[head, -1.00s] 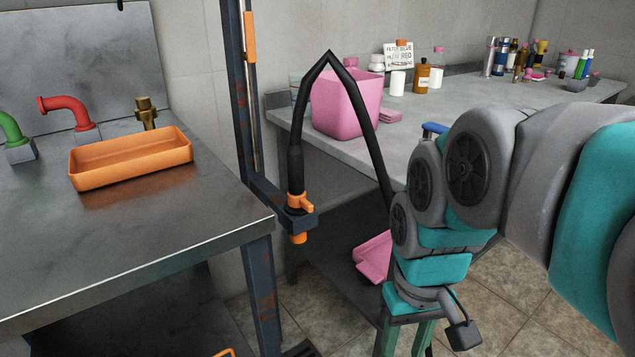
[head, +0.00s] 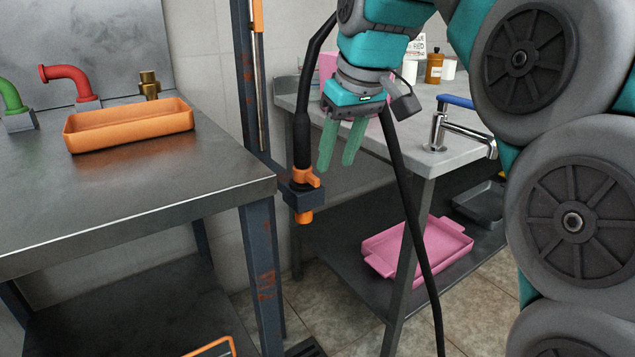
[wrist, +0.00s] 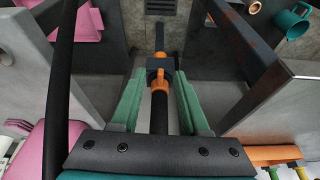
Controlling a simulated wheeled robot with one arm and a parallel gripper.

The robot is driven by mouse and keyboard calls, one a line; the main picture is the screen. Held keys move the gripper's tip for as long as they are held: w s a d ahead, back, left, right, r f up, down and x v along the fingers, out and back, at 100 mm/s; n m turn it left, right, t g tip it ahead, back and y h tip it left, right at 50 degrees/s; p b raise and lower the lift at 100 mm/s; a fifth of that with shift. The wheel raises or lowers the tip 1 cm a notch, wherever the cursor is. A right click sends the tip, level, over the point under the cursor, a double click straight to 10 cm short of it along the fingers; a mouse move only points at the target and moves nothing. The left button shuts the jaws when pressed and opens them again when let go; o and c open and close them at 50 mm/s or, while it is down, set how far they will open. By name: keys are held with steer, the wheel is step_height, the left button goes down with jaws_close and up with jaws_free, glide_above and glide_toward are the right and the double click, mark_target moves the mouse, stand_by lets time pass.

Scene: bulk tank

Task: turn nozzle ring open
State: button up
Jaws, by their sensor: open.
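The nozzle hangs upright at the end of a black hose (head: 302,140), in a dark bracket (head: 303,198) on a post. Its orange ring (head: 306,179), with a small lever, sits just above the bracket, and an orange tip (head: 304,217) shows below. My gripper (head: 336,164) is open and empty, pointing down. In the wrist view the ring (wrist: 159,86) and hose appear between the two fingers (wrist: 158,78). I see no clear contact.
A steel table (head: 200,185) with an orange tray (head: 130,137) stands left of the nozzle. The post (head: 245,90) is close beside it. A grey bench (head: 460,150) with a pink bin stands behind and right. A pink tray (head: 420,250) lies on its lower shelf.

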mark_target(315, 177)
steer(key=shift+n+t, duration=0.3)
steer(key=shift+w+a+f+b, duration=0.2)
steer(key=shift+w+a+f, duration=0.45)
steer(key=shift+f, duration=0.25)
steer(key=shift+w+a+f+b, duration=0.2)
steer(key=shift+w+a+f, duration=0.2)
steer(key=shift+w+f, duration=0.45)
steer(key=shift+w+a+f+b, duration=0.2)
steer(key=shift+w+a+f, duration=0.4)
steer(key=shift+f, duration=0.3)
jaws_close()
